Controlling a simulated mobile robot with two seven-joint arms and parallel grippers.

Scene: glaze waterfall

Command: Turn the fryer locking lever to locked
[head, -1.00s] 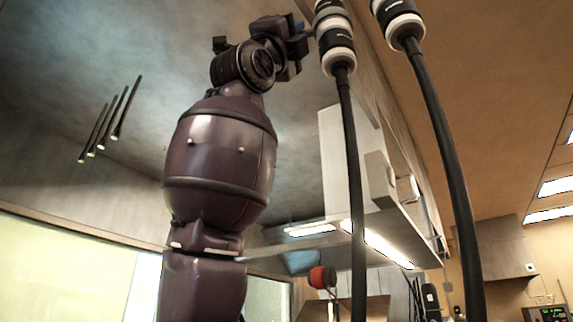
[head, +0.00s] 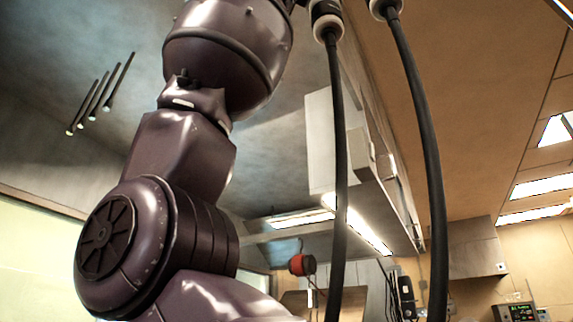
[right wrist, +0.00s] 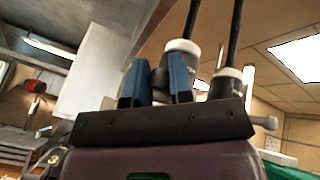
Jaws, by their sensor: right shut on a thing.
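Two black rods with black-and-white collars show in the head view, the left rod (head: 339,150) and the right rod (head: 424,130). None is clearly marked as the fryer locking lever. In the right wrist view, my right gripper (right wrist: 157,78) has two blue fingers shut around the dark end below a white collar (right wrist: 184,46). A black rod rises from this collar. The finger contact is partly hidden. A second collar (right wrist: 228,75) is just to the right. In the head view my purple arm crosses the left side, its gripper above the frame. My left gripper is not in view.
A white hood (head: 322,140) with light strips is behind the rods. A red round knob (head: 302,265) is low in the middle. Several thin dark rods (head: 102,95) are at the upper left. A control box (head: 515,312) is at lower right.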

